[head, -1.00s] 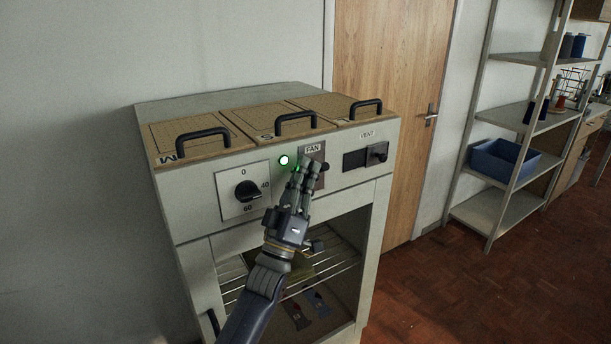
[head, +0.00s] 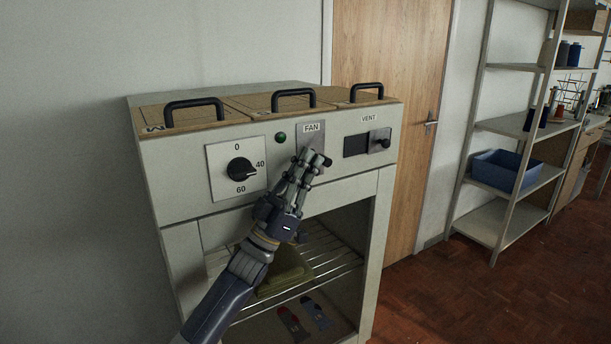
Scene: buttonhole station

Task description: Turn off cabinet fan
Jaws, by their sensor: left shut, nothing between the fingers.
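The cabinet (head: 180,185) is a pale box with a control panel along its top front. The fan switch plate (head: 311,134) is grey and labelled FAN; its lower part is hidden behind my fingers. The small round lamp (head: 280,138) left of it is dark green and unlit. My left gripper (head: 313,160) is shut and empty, with its fingertips in front of the fan plate. I cannot tell whether they touch it. My right gripper is not in view.
A dial (head: 241,170) marked 0, 40 and 60 sits left of the lamp, and a vent slider (head: 379,140) sits to the right. Several black handles stand on the cabinet top. Wire racks (head: 335,262) show in the open front. A shelf unit (head: 505,122) stands right.

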